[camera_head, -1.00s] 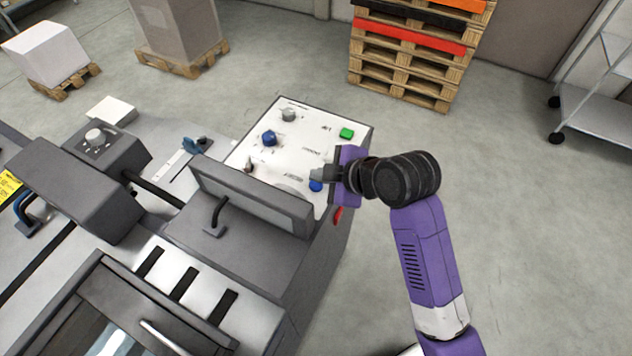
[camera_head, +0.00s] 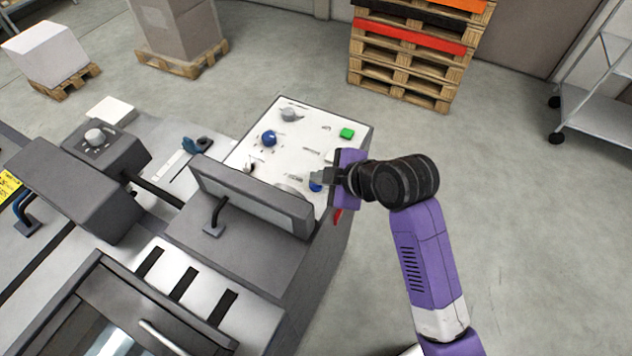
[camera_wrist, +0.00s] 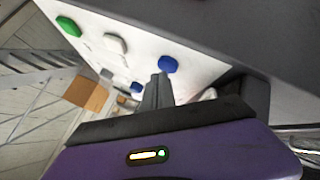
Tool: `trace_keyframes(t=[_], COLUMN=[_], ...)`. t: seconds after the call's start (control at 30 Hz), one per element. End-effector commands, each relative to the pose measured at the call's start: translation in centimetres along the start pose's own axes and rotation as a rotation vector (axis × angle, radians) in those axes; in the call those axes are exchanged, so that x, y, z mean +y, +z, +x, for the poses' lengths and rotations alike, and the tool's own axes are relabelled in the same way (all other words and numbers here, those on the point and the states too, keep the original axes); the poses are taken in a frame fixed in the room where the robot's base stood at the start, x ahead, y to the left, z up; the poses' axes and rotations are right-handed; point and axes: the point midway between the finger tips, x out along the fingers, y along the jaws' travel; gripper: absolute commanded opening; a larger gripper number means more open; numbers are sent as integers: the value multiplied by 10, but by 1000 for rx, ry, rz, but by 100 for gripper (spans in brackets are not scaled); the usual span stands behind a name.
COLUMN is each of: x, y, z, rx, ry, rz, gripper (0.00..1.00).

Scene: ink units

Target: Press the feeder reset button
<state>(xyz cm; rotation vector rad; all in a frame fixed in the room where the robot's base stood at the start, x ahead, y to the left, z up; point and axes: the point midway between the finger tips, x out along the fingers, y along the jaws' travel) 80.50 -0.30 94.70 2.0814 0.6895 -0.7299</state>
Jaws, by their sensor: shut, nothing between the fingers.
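The white control panel (camera_head: 300,136) carries a green button (camera_head: 346,133), a blue button (camera_head: 316,187) and a blue knob (camera_head: 268,138). Its labels are too small to read, so I cannot tell which control is marked feeder reset. My gripper (camera_head: 318,176) is shut and empty, its fingertips close by the blue button and partly covering it. In the wrist view the fingertips (camera_wrist: 160,82) point at the panel just beside the round blue button (camera_wrist: 167,64). A white button (camera_wrist: 115,42) and the green button (camera_wrist: 68,26) are farther along. I cannot tell whether the fingertips touch anything.
A dark tilted screen (camera_head: 250,197) stands next to the panel's near left edge. A grey knob (camera_head: 289,114) is at the panel's far end. A red part (camera_head: 338,216) shows at the panel's side. Open floor lies to the right; stacked pallets (camera_head: 405,60) stand behind.

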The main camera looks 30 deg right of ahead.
Motion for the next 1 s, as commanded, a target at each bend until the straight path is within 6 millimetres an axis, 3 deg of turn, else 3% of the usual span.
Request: trace_keyframes(t=[1.0], x=[-4], y=[4], z=[5], rx=[-1], ry=[-1], rz=[0], gripper=[0])
